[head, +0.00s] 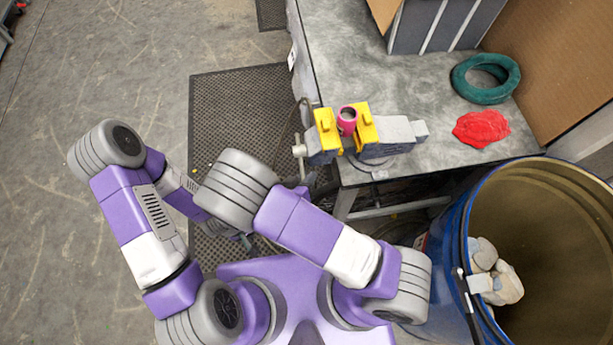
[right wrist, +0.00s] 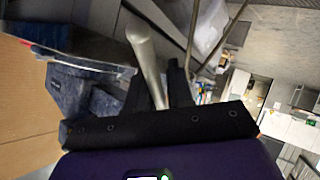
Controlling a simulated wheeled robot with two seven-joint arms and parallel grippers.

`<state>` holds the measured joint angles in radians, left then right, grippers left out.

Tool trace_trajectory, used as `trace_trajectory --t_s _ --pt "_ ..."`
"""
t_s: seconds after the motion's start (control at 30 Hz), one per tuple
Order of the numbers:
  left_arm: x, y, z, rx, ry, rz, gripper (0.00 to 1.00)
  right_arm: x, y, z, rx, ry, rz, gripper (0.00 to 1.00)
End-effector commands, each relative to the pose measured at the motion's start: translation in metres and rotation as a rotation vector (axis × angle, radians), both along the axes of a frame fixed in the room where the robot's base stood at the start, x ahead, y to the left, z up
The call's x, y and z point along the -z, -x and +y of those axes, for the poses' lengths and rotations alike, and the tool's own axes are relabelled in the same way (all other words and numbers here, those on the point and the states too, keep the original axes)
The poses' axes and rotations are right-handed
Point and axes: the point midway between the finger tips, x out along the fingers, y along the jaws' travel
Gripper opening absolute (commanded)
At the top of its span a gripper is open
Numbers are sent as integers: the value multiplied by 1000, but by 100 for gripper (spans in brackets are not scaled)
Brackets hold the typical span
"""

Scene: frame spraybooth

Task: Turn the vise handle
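The vise (head: 385,138), grey with yellow jaws, sits at the bench's near left corner. A pink cylinder (head: 347,120) stands between its jaws. The vise handle (head: 299,150), a pale bar with a knob, is at the vise's left end. My right gripper (head: 303,183) is just below the handle, partly hidden by my arm. In the right wrist view, a pale rod, likely the handle (right wrist: 146,52), runs between its black fingers (right wrist: 158,88), which look apart; no firm grip shows. My left gripper (head: 240,238) is low, mostly hidden behind my right arm; its fingers cannot be made out.
A blue drum (head: 452,235) with pale crumpled stuff stands right of the vise, close to my right elbow. A red cloth (head: 481,128) and a green ring (head: 486,92) lie on the bench (head: 350,50). A dark mat (head: 235,95) covers the floor left of the bench.

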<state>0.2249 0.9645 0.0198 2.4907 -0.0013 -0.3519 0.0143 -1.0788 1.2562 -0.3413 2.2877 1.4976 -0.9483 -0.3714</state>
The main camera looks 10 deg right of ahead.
Motion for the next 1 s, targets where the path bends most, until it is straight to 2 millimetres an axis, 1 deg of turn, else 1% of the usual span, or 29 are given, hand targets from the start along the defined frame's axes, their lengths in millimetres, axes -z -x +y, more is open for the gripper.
trace_trajectory --t_s 0.03,0.1,0.33,0.43,0.57,0.8,1.0 --pt "0 0 0 0 0 0 82 0 0 1 -1 -1 0 30" --pt "0 0 0 0 0 0 82 0 0 0 0 0 -1 38" --pt "0 0 0 0 0 0 82 -1 0 -1 1 2 -1 38" --pt "-1 0 0 0 0 0 82 -3 3 2 -1 1 -2 38" --pt "-5 0 0 0 0 0 82 -12 14 12 -3 -2 -2 38" --pt "-11 0 0 0 0 0 82 -31 41 33 -2 -1 -2 38" --pt "-13 0 0 0 0 0 82 -38 52 40 -1 1 -2 38"
